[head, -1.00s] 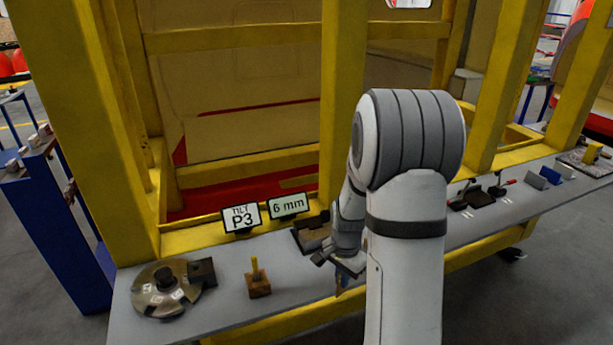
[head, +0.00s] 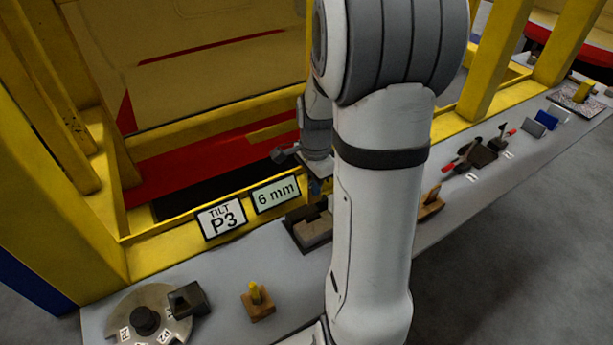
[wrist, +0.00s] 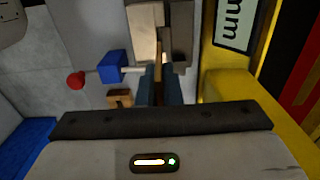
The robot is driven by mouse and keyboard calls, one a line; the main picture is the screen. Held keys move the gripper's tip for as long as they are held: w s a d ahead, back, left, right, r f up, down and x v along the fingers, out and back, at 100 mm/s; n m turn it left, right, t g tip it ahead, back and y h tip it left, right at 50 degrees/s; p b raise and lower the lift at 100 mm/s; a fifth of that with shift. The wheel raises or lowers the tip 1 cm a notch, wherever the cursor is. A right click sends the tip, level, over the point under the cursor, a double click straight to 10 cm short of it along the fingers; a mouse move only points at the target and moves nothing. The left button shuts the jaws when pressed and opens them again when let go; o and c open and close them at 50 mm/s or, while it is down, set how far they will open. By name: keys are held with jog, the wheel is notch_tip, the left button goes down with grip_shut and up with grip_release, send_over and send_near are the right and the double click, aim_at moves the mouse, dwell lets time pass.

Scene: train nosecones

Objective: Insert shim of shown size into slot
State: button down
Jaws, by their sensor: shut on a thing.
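My gripper (wrist: 160,88) is shut on a thin brownish strip, the shim (wrist: 158,62), which stands upright between the fingers in the wrist view. In the head view my gripper (head: 314,186) hangs above the back of the bench, right of the "6 mm" sign (head: 275,194). The shim cannot be made out there. A dark holder with a grey-brown block (head: 311,229) sits below the gripper, partly hidden by my arm. The blocks (wrist: 146,32) show just beyond the fingertips in the wrist view. I cannot tell whether the shim touches them or where the slot is.
A "TILT P3" sign (head: 222,219) stands left of the size sign. A round metal disc (head: 150,316) and a wooden block with a yellow peg (head: 257,301) are at front left. Yellow frame posts (head: 489,75) rise behind the bench. Dark clamps (head: 478,155) lie to the right.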

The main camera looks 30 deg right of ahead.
aim_at(314, 200)
dwell(0.3)
jog(key=shift+f, duration=0.15)
jog(key=shift+s+f+b, duration=0.1)
jog(key=shift+f+b, duration=0.15)
jog(key=shift+b, duration=0.2)
jog(key=shift+f+b, duration=2.05)
jog(key=shift+f, duration=0.5)
jog(key=shift+f+b, duration=2.35)
jog(key=shift+f, duration=0.3)
jog(key=c, duration=1.5)
grip_release()
jog(key=shift+r, duration=0.15)
notch_tip(314, 200, up, 8)
jog(key=shift+f, duration=0.2)
